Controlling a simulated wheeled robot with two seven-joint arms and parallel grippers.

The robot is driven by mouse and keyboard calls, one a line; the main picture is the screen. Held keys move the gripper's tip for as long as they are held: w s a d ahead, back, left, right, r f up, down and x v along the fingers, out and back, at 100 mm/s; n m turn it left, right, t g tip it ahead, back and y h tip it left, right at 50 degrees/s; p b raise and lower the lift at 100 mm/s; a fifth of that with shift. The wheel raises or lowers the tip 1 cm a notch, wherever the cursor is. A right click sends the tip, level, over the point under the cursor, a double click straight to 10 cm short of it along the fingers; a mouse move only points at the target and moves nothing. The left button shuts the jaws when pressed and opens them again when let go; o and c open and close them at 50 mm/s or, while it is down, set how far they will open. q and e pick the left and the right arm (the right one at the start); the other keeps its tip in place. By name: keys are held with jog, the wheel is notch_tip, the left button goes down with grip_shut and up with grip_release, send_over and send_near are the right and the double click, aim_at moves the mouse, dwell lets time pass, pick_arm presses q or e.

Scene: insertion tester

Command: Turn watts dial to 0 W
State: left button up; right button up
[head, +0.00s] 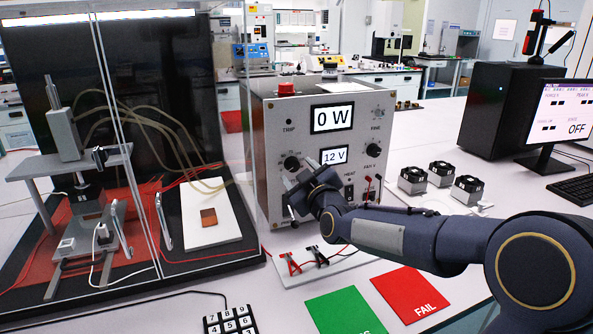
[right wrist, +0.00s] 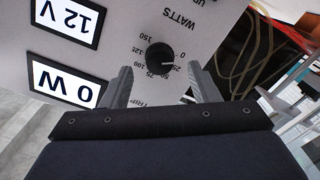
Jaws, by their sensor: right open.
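The watts dial (head: 291,163) is a black knob on the front of the grey power unit (head: 262,130), below the TRIP label. In the right wrist view the dial (right wrist: 158,57) appears upside down, with its white pointer near the low end of the scale. The upper display (head: 332,117) reads 0 W. My right gripper (head: 298,182) is in front of the panel, just below the dial. In the right wrist view its open fingers (right wrist: 160,74) stand either side of the dial, apart from it. My left gripper is not in view.
A lower display (head: 334,156) reads 12 V, with a FAN V knob (head: 372,158) to its right. A clear-walled test rig (head: 160,150) stands left. Red and black clips (head: 303,258) lie below the panel. Green (head: 345,312) and red FAIL (head: 408,293) cards lie in front.

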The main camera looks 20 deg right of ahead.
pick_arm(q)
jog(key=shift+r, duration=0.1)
pick_arm(e)
jog(key=s, duration=0.5)
jog(key=shift+s+a, duration=0.1)
jog(key=shift+a, duration=0.1)
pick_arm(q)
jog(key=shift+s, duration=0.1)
pick_arm(e)
jog(key=shift+s, duration=0.1)
